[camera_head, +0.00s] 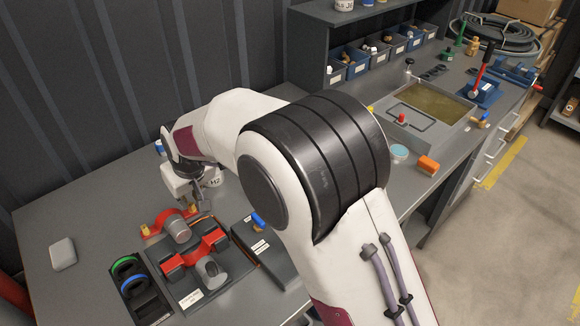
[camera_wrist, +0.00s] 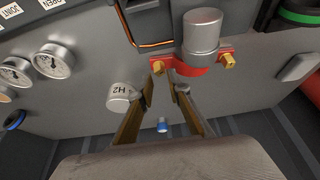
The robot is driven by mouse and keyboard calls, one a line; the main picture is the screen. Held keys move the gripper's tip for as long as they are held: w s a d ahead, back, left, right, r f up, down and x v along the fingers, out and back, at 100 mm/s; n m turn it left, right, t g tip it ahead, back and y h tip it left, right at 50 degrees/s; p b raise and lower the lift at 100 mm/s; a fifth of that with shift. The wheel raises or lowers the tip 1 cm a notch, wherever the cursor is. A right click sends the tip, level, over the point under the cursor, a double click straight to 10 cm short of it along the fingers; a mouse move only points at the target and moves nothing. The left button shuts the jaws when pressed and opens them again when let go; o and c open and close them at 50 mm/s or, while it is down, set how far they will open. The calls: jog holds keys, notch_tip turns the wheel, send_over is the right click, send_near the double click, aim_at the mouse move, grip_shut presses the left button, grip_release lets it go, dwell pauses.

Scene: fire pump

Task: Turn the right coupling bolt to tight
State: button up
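The pump's red coupling flange (camera_head: 160,222) sits on the bench around a grey cylinder (camera_head: 178,229); both also show in the wrist view, the flange (camera_wrist: 192,70) and the cylinder (camera_wrist: 201,35). A brass bolt stands at each end. The right coupling bolt (camera_wrist: 157,67) appears on the left in the wrist view, and the other bolt (camera_wrist: 228,62) on the right. My gripper (camera_wrist: 166,88) is open, its fingertips close to the right bolt, which shows just past the left finger's tip. I see no clear contact. In the head view my gripper (camera_head: 205,200) is beside the flange's right end.
A metal part marked H2 (camera_wrist: 121,97) stands near the left finger. Round gauges (camera_wrist: 52,62) lie farther left. Green (camera_head: 124,266) and blue (camera_head: 133,283) rings sit in a dark tray left of the red pump body (camera_head: 193,255). The bench's left side is mostly clear.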

jog(key=s+d+r+m, duration=0.1)
jog(key=s+d+r, duration=0.1)
jog(key=d+r, duration=0.6)
jog(key=s+d+r+m+t+h, duration=0.1)
jog(key=d+r, duration=0.7)
jog(key=d, duration=0.8)
jog(key=shift+s+d+r+m, duration=0.2)
jog(key=shift+s+m, duration=0.6)
jog(key=shift+s, duration=0.3)
jog(key=shift+f, duration=0.1)
jog(key=w+a+f+n+g+y, duration=0.1)
jog(key=a+f+n, duration=0.3)
jog(key=a, duration=0.7)
jog(key=w+a+f+n+g+y, duration=0.1)
jog(key=w+a+f+n, duration=0.3)
jog(key=a+f, duration=0.3)
jog(key=shift+w+a+f+n+g, duration=0.15)
jog(key=shift+a+f+n+g, duration=0.35)
jog(key=shift+a, duration=1.55)
